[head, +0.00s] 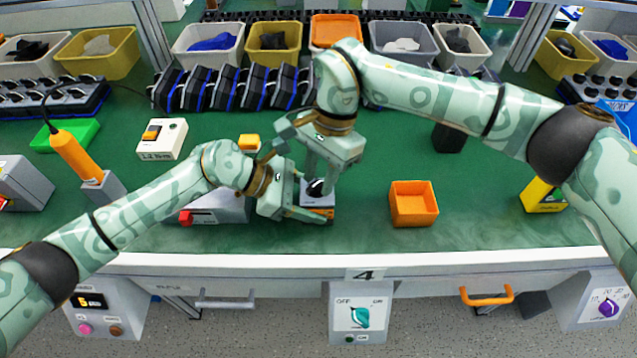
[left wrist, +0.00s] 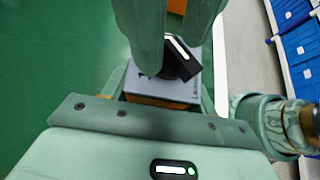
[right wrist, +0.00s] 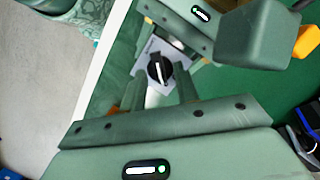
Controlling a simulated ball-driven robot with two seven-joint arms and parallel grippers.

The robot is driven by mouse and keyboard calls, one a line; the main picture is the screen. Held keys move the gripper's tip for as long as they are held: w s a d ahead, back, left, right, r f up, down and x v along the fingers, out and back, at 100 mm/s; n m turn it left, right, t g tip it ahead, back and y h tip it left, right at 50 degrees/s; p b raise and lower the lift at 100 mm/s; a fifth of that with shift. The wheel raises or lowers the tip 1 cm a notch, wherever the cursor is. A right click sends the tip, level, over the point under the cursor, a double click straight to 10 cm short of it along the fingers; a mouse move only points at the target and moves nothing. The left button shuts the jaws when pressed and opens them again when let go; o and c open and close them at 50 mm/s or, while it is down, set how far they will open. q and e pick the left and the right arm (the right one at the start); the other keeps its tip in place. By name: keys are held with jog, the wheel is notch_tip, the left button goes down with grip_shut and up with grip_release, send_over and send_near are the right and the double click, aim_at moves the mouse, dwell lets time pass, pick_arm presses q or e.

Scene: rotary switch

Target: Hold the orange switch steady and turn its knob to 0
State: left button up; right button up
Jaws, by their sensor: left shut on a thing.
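The orange switch (head: 318,213) stands on the green bench top, with a light grey top plate and a black knob (head: 315,188) bearing a white line. My left gripper (head: 305,205) is shut on the switch's body from the left. In the left wrist view the orange base (left wrist: 165,103) sits between its fingers. My right gripper (head: 322,180) points down from above, its fingers apart, one on each side of the knob. The right wrist view shows the knob (right wrist: 160,70) between them; contact cannot be told. The number markings are not readable.
An orange open box (head: 414,222) stands to the right of the switch. A grey device with a red button (head: 186,217) lies to the left. A white switch box (head: 161,139) and bins stand behind. The bench's front edge is close.

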grip_shut()
